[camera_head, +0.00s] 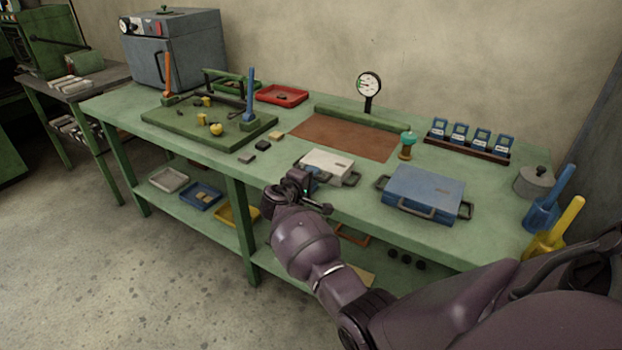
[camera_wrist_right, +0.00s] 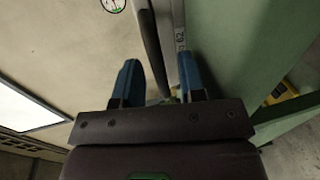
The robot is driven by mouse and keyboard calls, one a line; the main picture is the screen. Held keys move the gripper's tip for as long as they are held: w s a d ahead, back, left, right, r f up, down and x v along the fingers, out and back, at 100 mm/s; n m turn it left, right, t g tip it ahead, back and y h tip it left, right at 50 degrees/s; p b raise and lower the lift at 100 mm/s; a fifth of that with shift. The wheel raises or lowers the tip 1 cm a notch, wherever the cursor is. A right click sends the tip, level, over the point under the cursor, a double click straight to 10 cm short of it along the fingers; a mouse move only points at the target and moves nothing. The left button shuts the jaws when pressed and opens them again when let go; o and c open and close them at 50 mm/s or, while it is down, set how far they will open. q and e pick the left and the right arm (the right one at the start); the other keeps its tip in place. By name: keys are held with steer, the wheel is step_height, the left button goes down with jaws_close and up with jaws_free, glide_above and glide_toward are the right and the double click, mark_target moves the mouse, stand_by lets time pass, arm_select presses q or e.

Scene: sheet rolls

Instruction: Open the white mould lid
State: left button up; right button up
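The white mould (camera_head: 328,163) sits on the green bench, its lid down. It has a grey handle at its right end, and its front left corner is partly hidden behind my right gripper (camera_head: 311,184). In the right wrist view my right gripper (camera_wrist_right: 160,80) has its two blue fingers well apart. A dark bar, seemingly a mould handle (camera_wrist_right: 153,50), runs up between them beside a pale edge with a number. I see no clear contact between fingers and bar. My left gripper is in neither view.
A blue mould (camera_head: 425,188) stands to the right of the white one. Behind are a brown mat (camera_head: 345,137), a dial gauge (camera_head: 369,86) and a teal-topped tool (camera_head: 407,143). A green board (camera_head: 180,128) with posts lies left. Small blocks (camera_head: 262,145) lie nearby.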

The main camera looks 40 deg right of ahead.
steer(key=shift+c, duration=0.3)
jaws_close()
